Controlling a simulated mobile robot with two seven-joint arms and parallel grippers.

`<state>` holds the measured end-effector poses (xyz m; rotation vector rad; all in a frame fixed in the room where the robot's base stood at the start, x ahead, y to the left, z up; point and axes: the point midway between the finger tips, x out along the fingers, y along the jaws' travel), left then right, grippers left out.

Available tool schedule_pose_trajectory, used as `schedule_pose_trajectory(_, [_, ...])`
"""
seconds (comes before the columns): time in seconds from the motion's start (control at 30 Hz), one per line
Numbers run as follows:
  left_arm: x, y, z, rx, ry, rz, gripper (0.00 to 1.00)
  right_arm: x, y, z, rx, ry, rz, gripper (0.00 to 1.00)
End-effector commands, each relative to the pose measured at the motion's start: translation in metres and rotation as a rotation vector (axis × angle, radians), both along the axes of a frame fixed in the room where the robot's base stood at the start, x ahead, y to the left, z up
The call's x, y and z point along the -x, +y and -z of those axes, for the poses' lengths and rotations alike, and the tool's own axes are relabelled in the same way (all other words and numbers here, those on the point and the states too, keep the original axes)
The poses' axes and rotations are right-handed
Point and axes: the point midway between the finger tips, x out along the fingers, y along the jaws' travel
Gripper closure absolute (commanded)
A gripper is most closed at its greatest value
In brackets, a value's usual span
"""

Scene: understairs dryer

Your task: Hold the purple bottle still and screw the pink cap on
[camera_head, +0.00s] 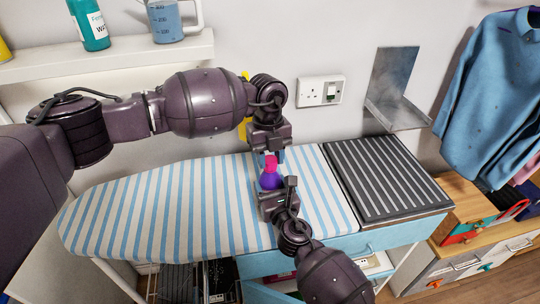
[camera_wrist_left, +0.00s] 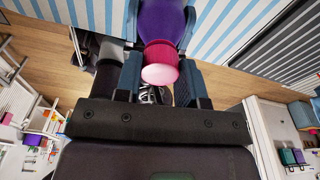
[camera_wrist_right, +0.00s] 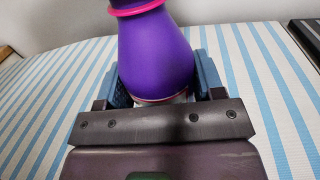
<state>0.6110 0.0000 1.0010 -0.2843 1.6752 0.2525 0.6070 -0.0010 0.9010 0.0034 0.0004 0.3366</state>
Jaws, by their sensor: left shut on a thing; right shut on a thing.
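A pink ring (camera_wrist_right: 137,8) circles the bottle's neck.
The blue-and-white striped ironing board (camera_head: 130,215) is bare left of the bottle. A dark ribbed mat (camera_head: 385,180) lies to the right. A shelf (camera_head: 110,58) holds a teal bottle (camera_head: 90,25) and a jug (camera_head: 170,22).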

Motion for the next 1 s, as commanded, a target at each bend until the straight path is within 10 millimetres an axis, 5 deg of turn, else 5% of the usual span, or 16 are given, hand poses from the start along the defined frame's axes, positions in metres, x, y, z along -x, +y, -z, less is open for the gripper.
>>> schedule_pose_trajectory(1.0, [0.0004, -0.0019, 0.0000, -0.002, 0.001, 1.487, 0.85, 0.0004, 0.0003, 0.0007, -0.001, 0.001, -0.001, 1.00])
